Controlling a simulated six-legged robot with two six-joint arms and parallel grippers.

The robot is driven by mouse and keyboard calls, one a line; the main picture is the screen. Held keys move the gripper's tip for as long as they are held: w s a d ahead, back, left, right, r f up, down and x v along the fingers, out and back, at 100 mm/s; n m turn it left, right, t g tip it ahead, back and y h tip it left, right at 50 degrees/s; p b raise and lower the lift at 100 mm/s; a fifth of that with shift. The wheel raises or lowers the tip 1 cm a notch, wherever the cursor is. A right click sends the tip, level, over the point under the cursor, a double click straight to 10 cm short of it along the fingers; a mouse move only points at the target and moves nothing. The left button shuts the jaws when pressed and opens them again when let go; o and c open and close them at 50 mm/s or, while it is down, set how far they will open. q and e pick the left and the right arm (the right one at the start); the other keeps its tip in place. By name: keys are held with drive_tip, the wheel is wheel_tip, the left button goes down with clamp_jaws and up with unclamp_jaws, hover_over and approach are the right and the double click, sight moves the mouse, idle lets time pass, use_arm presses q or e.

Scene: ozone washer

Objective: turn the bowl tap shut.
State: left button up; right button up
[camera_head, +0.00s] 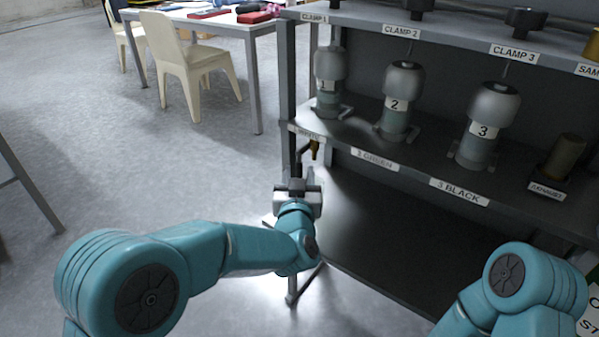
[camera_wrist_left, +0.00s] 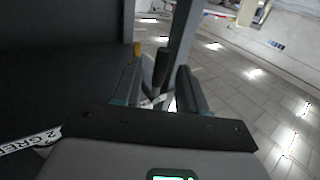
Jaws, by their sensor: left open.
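The tap seems to be the small fitting at the left end of the shelf unit, with a brass-coloured spout (camera_head: 314,149) and a dark handle (camera_head: 299,160). In the left wrist view the dark handle (camera_wrist_left: 161,66) stands between the two fingers, and a brass-coloured tip (camera_wrist_left: 137,48) shows beyond the left finger. My left gripper (camera_head: 298,180) is open at the shelf's left post, just below the tap. Its fingers (camera_wrist_left: 158,82) lie either side of the handle; I cannot tell whether they touch it. The bowl is not clearly visible. My right gripper is out of view; only my right arm shows.
The shelf's left post (camera_head: 288,80) stands close by my left gripper. Numbered grey vessels, including vessel 1 (camera_head: 329,82), vessel 2 (camera_head: 397,100) and vessel 3 (camera_head: 484,125), stand on the middle shelf. The lower shelf (camera_head: 400,225) looks bare. A chair (camera_head: 185,62) and table stand behind.

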use_arm(q)
drive_tip(key=shift+w, duration=1.35)
clamp_jaws()
